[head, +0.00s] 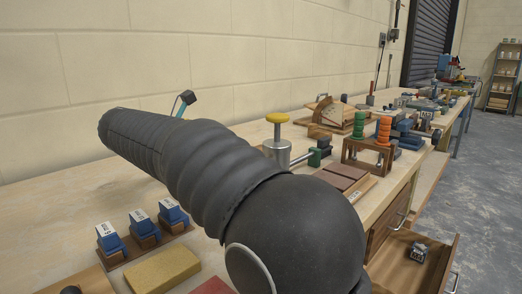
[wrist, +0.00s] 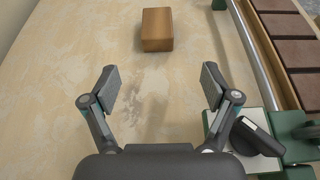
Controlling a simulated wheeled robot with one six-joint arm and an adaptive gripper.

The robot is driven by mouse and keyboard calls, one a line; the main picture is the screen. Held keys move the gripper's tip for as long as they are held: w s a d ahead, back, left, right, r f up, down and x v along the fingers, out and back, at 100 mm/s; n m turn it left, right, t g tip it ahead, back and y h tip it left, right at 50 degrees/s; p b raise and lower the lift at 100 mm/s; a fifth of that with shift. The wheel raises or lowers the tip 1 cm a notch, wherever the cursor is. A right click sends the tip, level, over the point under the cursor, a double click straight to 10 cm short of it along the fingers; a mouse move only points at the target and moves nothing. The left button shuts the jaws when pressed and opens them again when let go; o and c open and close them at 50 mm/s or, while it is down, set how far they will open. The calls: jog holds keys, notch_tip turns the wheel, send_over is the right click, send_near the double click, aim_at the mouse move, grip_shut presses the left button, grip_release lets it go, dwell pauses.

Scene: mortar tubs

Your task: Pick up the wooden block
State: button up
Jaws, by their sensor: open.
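In the wrist view the wooden block (wrist: 157,30) is a brown rectangular piece lying on the bench top at the top middle. My gripper (wrist: 157,88) is open and empty, its two fingers spread wide. The block lies ahead of the fingertips, roughly in line with the gap between them, and apart from both. In the head view my dark arm covers much of the bench, and I cannot make out this block there. One teal-tipped finger of my gripper (head: 183,100) shows beyond the arm.
A green-and-metal frame with brown tiles (wrist: 292,48) runs along the right in the wrist view, close to the right finger. In the head view, blue-topped blocks (head: 142,222), a yellow sponge-like block (head: 162,271) and a metal cylinder with yellow knob (head: 277,153) stand around my arm. A drawer (head: 410,262) is open.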

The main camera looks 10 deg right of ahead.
jog(key=shift+w+f, duration=0.2)
jog(key=shift+f, duration=0.05)
jog(key=x, duration=0.7)
jog(key=shift+x, duration=3.25)
jog(key=shift+w+a+r, duration=0.1)
jog(key=c, duration=1.4)
jog(key=shift+r, duration=0.1)
notch_tip(320, 180, up, 10)
jog(key=shift+f, duration=0.1)
